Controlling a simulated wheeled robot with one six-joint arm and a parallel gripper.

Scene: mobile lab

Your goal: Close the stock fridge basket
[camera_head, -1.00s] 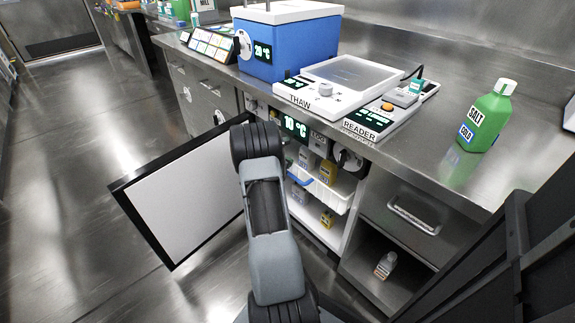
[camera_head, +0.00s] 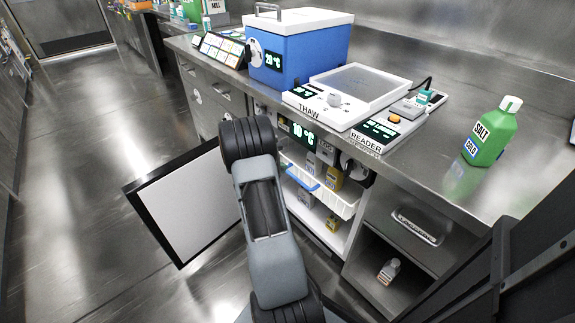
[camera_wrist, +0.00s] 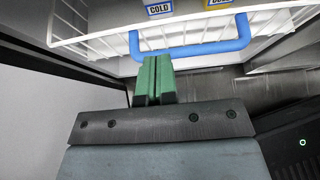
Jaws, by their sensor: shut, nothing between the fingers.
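The stock fridge stands open under the counter, its door (camera_head: 192,205) swung out to the left. Its white wire basket (camera_head: 338,200) sticks out of the fridge front and holds bottles. The basket has a blue handle (camera_head: 301,178), which also shows in the wrist view (camera_wrist: 190,48). My gripper (camera_wrist: 155,62) has green fingers, pressed together with nothing between them. The fingertips are just below the left end of the handle in the picture; I cannot tell whether they touch it. In the head view my arm hides the gripper.
The counter above holds a blue cooler box (camera_head: 300,52), a thaw plate (camera_head: 345,95), a reader (camera_head: 385,130) and a green salt bottle (camera_head: 490,135). A drawer and an open shelf with a small bottle (camera_head: 389,271) are right of the fridge. Floor at left is clear.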

